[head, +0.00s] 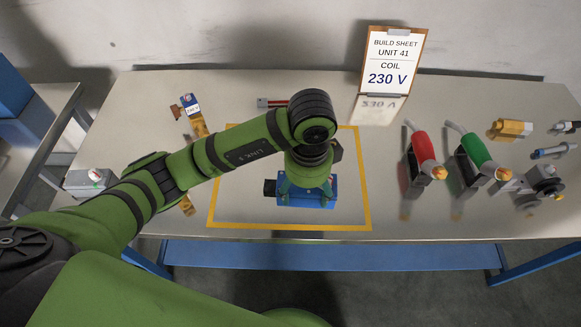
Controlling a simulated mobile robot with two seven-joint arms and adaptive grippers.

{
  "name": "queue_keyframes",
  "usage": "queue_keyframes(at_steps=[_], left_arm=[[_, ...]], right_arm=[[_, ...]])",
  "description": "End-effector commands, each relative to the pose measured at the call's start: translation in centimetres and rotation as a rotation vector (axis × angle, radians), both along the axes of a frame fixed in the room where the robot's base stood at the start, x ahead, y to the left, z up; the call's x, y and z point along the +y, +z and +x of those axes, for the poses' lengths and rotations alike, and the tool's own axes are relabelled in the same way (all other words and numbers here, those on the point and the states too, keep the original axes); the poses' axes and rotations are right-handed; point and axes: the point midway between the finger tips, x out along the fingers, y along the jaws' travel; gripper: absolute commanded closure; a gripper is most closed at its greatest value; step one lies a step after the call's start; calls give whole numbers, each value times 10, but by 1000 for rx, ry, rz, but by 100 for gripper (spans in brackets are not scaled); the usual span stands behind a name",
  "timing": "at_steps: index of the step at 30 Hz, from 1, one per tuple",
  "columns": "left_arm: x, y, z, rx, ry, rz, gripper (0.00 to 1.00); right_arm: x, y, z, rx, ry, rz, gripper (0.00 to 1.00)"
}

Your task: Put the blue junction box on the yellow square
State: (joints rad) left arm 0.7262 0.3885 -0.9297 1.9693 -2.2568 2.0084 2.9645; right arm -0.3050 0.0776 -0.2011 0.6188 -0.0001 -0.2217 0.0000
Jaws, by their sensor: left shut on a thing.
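A dark fitting sticks out of the box's left side. My left arm reaches over from the left, and its gripper (307,186) points down and is shut on the box, hiding most of its top. I cannot tell whether the box rests on the table or is held slightly above it. My right gripper is not in view.
A build sheet (393,60) reading "COIL 230 V" stands at the back. Red (416,158) and green (476,150) handled tools, a brass part (509,129) and a grey device (538,183) stand right. A labelled coil (191,107) and a grey box (90,181) are left.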

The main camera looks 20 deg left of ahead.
Motion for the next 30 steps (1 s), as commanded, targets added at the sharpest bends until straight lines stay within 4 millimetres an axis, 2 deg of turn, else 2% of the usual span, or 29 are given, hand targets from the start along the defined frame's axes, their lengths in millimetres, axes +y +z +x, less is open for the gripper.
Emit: queue_keyframes(at_steps=[4,9,11,14,24,30], left_arm=[[3,-9,5,-1,50,1,66],[14,-25,22,-5,52,2,66],[20,-21,30,-9,47,10,66],[29,-28,40,-6,52,8,66],[60,-61,88,2,51,-1,66],[65,-72,96,3,47,0,66]], right_arm=[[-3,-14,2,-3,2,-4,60],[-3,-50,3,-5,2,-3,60],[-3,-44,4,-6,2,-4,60],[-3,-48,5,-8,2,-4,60],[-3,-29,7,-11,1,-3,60],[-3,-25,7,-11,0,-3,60]])
